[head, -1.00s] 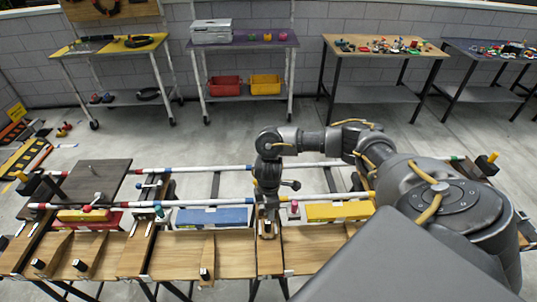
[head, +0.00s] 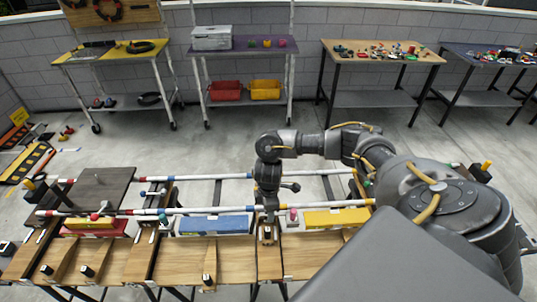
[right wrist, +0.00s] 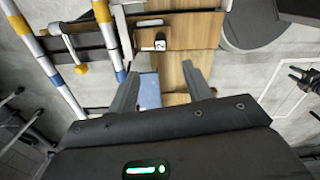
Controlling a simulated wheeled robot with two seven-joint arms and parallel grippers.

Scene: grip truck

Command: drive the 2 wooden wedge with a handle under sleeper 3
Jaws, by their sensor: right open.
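Several wooden wedges with dark handles lie on the wooden boards in the head view: two at the left (head: 46,270) (head: 87,271), one near the middle (head: 209,281), and one below my right gripper (head: 267,234). My right gripper (head: 268,208) points down there, open. Dark crossbeams run under the striped rails (head: 200,210); I cannot tell which is sleeper 3. My left gripper is out of view.
A blue box (head: 215,225), a yellow box (head: 338,218) and a red one (head: 95,231) lie along the near rail. A dark plate (head: 97,188) lies across the rails at left. Worktables (head: 385,55) stand at the back wall.

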